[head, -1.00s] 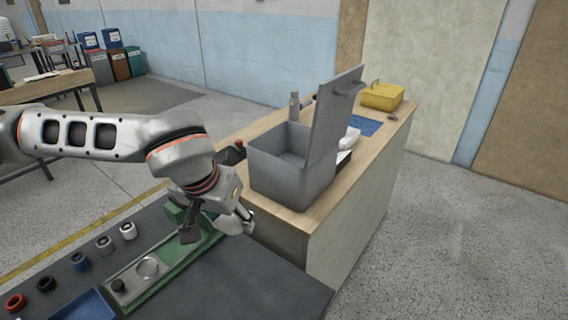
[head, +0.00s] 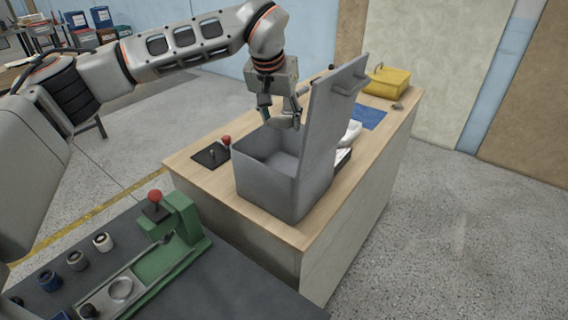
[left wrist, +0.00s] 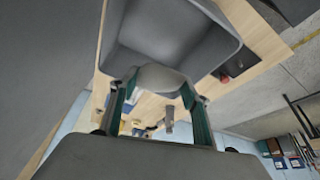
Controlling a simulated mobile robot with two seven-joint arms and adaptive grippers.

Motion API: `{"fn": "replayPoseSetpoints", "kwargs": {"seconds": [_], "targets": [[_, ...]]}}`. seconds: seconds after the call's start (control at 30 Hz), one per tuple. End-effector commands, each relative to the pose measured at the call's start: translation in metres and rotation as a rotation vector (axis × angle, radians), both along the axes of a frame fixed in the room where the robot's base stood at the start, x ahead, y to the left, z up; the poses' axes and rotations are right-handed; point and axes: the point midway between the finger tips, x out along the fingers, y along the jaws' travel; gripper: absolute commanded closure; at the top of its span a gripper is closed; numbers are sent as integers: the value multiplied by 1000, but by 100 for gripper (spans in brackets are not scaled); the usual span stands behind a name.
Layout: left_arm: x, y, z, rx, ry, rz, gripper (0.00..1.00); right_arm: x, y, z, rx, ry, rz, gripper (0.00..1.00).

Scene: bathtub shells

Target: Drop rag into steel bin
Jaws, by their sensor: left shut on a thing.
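The steel bin (head: 268,188) is a grey open-topped box on the wooden counter, its lid (head: 333,115) standing up on the right side. My left gripper (head: 281,116) is above the bin's far edge, close to the raised lid, fingers pointing down. It is shut on a pale grey rag (head: 286,122), which is small and partly hidden by the fingers. In the left wrist view the rag (left wrist: 160,79) sits between the green-sided fingers, with the open bin (left wrist: 172,35) beyond it. My right gripper is not in view.
The wooden counter (head: 310,225) also bears a yellow box (head: 388,82), a blue mat (head: 367,117) and a red-knobbed lever (head: 226,141). A dark bench in front holds a green fixture (head: 180,222) and several small rings. The bin's raised lid stands close beside my left gripper.

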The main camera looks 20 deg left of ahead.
Motion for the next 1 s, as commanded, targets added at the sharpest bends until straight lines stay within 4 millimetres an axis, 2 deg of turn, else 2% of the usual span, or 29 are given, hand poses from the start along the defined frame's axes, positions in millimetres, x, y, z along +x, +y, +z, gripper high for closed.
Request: {"fn": "replayPoseSetpoints", "kwargs": {"seconds": [0.33, 0.4, 0.5, 0.7, 0.93, 0.97, 1.0], "targets": [[-1, 0, -39, -1, 1, 0, 74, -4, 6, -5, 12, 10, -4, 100], [-1, 0, -46, 0, -2, 0, 74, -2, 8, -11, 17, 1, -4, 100], [-1, 0, -53, 0, 0, 1, 74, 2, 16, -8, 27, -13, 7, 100], [-1, 0, -56, 0, 0, 0, 74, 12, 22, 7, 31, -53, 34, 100], [-1, 0, -55, 0, -1, 0, 74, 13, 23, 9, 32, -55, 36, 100], [-1, 0, -55, 0, -1, 0, 46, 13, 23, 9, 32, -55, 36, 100], [-1, 0, -55, 0, -1, 0, 35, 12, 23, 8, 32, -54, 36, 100]]}}
